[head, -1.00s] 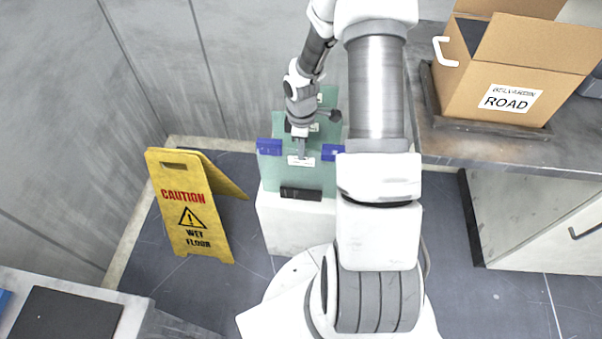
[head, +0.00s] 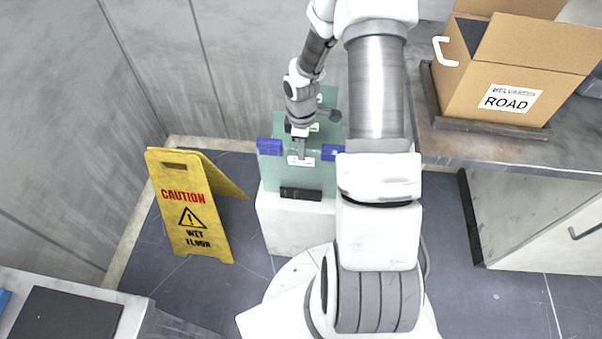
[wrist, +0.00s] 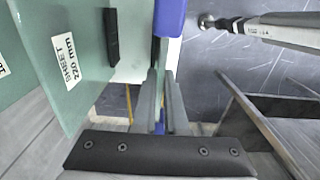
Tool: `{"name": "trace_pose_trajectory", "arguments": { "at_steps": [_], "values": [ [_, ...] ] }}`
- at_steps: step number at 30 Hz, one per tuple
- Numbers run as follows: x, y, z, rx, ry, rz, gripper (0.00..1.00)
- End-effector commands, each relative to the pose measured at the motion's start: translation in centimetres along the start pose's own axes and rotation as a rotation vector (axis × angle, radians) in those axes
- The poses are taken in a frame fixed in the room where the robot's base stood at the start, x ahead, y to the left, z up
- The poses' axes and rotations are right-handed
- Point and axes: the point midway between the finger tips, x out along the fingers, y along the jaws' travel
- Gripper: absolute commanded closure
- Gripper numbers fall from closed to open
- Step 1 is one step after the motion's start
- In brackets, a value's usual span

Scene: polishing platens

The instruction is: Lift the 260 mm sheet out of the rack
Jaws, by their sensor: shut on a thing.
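Green sheets stand upright, one behind another, on a white block (head: 290,232). The front sheet (head: 270,178) has a blue piece at each side of its upper edge and a small white label too small to read. My gripper (head: 301,154) is shut on this front sheet's upper edge, between the blue pieces. In the wrist view my gripper (wrist: 160,98) shows its fingers on both sides of the sheet, seen nearly edge-on. A neighbouring sheet (wrist: 50,75) there reads "SHEET 220 mm". No 260 mm label is legible.
A yellow wet-floor sign (head: 190,205) stands left of the block. A grey bench (head: 455,150) with an open cardboard box (head: 515,65) is at right. A grey wall (head: 150,60) is close behind and left. Dark floor between sign and block is clear.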

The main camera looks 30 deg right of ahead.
Motion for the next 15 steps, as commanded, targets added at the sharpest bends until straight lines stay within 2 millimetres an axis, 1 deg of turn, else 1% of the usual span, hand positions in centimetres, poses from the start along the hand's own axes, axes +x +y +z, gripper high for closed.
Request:
{"name": "trace_pose_trajectory", "arguments": {
  "at_steps": [5,15],
  "values": [
    [0.01,0.00,0.00,0.000,0.000,0.000,1.00],
    [-0.82,0.15,-0.06,0.000,0.001,0.004,1.00]
  ]
}}
